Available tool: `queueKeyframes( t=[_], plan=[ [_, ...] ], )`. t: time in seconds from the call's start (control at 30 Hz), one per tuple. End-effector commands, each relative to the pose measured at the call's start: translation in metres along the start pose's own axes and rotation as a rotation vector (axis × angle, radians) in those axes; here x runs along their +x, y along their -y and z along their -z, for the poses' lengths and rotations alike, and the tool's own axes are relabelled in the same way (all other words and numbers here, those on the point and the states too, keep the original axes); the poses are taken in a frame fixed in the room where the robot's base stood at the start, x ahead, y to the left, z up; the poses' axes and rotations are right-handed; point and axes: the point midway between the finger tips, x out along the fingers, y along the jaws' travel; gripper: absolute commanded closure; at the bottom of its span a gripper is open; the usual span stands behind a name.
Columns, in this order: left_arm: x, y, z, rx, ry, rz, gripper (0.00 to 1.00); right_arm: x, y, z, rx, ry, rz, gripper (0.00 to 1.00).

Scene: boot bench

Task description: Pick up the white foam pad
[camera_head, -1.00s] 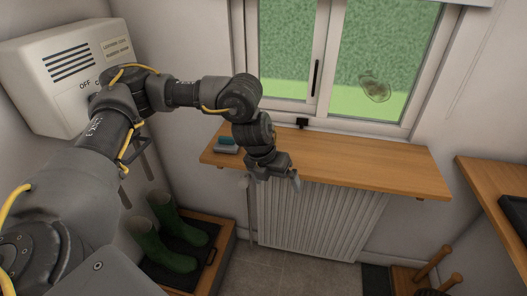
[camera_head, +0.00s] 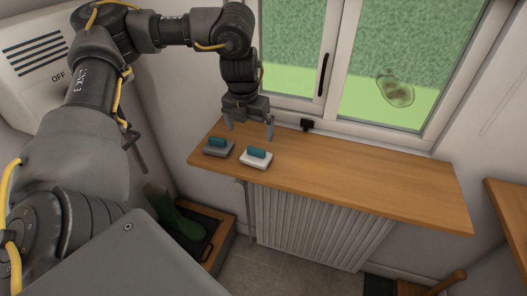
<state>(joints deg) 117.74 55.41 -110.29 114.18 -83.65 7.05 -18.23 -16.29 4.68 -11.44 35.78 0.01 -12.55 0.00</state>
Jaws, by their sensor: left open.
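The white foam pad (camera_head: 256,162) lies on the wooden sill shelf below the window, with a teal block-shaped grip on top. A similar grey pad (camera_head: 217,151) with a teal grip lies just to its left. My left gripper (camera_head: 250,133) is open and empty, pointing down above and behind the two pads. Its two fingers are spread apart, the right one near the white pad's far side in the picture. It appears apart from both pads. My right gripper is not in view.
The wooden shelf (camera_head: 360,182) is clear to the right of the pads. A radiator (camera_head: 310,225) stands below it. The window (camera_head: 370,60) with a dark catch is behind. A white box is on the left wall.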

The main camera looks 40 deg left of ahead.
Motion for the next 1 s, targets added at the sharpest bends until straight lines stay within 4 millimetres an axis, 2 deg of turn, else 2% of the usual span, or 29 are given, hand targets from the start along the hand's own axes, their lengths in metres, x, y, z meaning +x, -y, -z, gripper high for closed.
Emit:
queueKeyframes(
  t=[0.2,0.3,0.47,0.6,0.73,1.0],
  plan=[
    [0.026,0.009,-0.002,0.013,-0.006,0.002,0.00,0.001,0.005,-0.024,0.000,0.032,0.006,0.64],
    [0.041,0.009,-0.003,0.014,-0.005,0.003,0.00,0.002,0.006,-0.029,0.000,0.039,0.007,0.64],
    [0.055,0.008,-0.003,0.013,-0.003,0.002,0.00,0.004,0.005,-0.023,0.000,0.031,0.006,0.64],
    [0.057,0.007,-0.003,0.012,0.000,0.002,0.00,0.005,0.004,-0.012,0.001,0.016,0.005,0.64],
    [0.063,0.008,-0.004,0.010,-0.002,0.002,0.00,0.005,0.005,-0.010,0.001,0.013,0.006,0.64],
    [0.099,0.010,-0.007,0.009,-0.004,0.002,0.00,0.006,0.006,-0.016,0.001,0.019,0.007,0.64]
  ],
)
